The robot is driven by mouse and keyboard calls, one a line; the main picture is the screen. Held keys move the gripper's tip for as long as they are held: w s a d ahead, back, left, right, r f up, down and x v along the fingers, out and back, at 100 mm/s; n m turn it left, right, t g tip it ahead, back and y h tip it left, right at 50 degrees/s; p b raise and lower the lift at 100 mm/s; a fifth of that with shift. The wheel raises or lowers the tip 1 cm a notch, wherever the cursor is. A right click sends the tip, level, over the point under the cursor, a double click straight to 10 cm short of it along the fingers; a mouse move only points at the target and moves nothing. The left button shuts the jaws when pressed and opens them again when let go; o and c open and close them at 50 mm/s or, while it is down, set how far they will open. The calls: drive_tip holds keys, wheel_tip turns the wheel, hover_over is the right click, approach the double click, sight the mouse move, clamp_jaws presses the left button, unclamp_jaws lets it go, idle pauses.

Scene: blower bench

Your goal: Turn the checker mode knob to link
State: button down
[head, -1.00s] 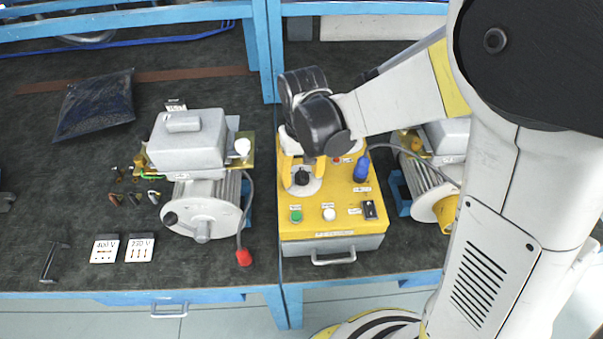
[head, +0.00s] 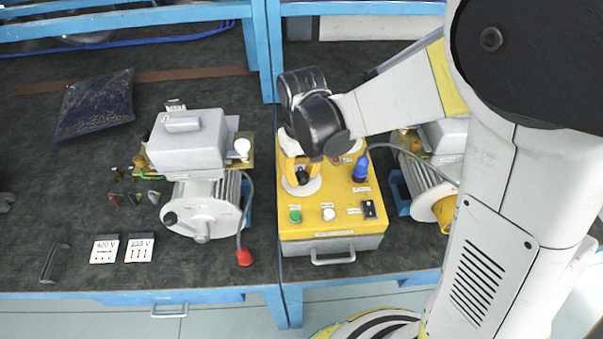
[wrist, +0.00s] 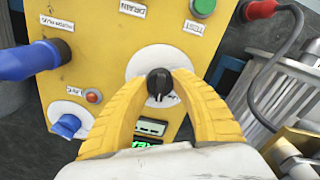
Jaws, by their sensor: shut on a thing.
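The checker is a yellow box (head: 343,223) with a grey front on the bench. Its black mode knob (wrist: 159,83) sits on a round white dial plate (wrist: 147,60) in the wrist view. In the head view the knob (head: 303,177) shows below my gripper. My gripper's yellow fingers (wrist: 160,92) close around the knob from both sides, and its tips touch it. The knob's pointer setting and the dial's markings cannot be read. A small display (wrist: 152,128) with green characters shows between the fingers, partly hidden.
A blue plug (wrist: 30,62) with a cable, a blue knob (wrist: 67,126), a red lamp (wrist: 92,96) and a green button (wrist: 203,7) are close around the fingers. Motors stand left (head: 200,200) and right (head: 428,185) of the checker. Two voltage cards (head: 140,249) lie at left.

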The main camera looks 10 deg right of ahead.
sight(301, 172)
drive_tip(key=n, duration=0.4)
drive_tip(key=shift+n, duration=2)
drive_tip(key=c, duration=1)
unclamp_jaws()
wheel_tip(301, 172, up, 12)
